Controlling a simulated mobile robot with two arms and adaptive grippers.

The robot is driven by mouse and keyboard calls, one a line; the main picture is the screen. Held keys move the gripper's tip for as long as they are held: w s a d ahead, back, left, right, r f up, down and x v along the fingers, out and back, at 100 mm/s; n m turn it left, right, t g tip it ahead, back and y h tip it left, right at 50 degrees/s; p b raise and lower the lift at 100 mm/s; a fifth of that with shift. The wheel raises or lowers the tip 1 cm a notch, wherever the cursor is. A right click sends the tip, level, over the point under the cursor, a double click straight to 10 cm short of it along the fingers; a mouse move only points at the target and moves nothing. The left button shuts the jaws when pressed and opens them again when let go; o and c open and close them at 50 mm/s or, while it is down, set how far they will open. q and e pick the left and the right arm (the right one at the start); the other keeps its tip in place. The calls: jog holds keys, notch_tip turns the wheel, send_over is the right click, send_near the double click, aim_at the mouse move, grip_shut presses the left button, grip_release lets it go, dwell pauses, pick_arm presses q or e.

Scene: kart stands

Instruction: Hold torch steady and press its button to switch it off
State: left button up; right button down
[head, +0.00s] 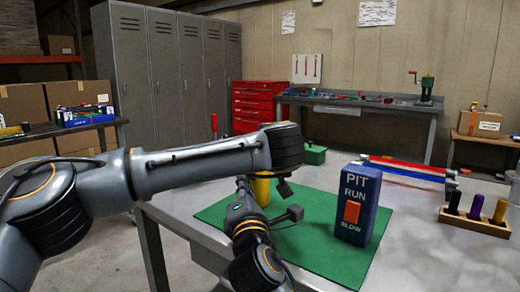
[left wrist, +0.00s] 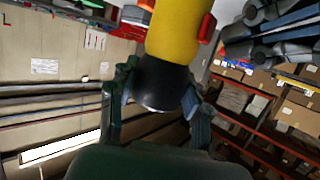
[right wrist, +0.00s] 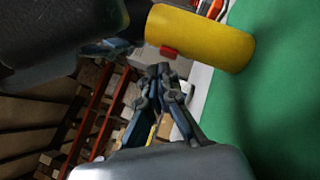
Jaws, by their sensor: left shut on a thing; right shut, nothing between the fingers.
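The yellow torch (head: 262,190) is partly hidden behind my arms in the head view. The left wrist view shows its yellow body (left wrist: 178,28) and black end, with my left gripper (left wrist: 160,80) shut around that end. The torch is held above the green mat. Its red button (right wrist: 169,52) sticks out from the side of the yellow body (right wrist: 205,38) in the right wrist view. My right gripper (right wrist: 163,70) is shut and empty, its tips just below the button; I cannot tell whether they touch. Whether the torch is lit is unclear.
The green mat (head: 325,255) lies on the grey table (head: 420,245). A blue PIT sign block (head: 357,205) with an orange switch stands upright on it. A wooden rack (head: 473,224) with several coloured cylinders is at the right. A green box (head: 314,154) stands behind.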

jog(key=shift+s+a, duration=0.6)
jog(key=shift+s, duration=0.2)
jog(key=shift+s+a, duration=0.55)
jog(key=shift+s, duration=0.3)
jog(key=shift+s+a, duration=0.6)
jog(key=shift+s, duration=0.2)
pick_arm(q)
jog(key=o, duration=1.5)
jog(key=shift+c, duration=0.2)
jog(key=shift+s, duration=0.1)
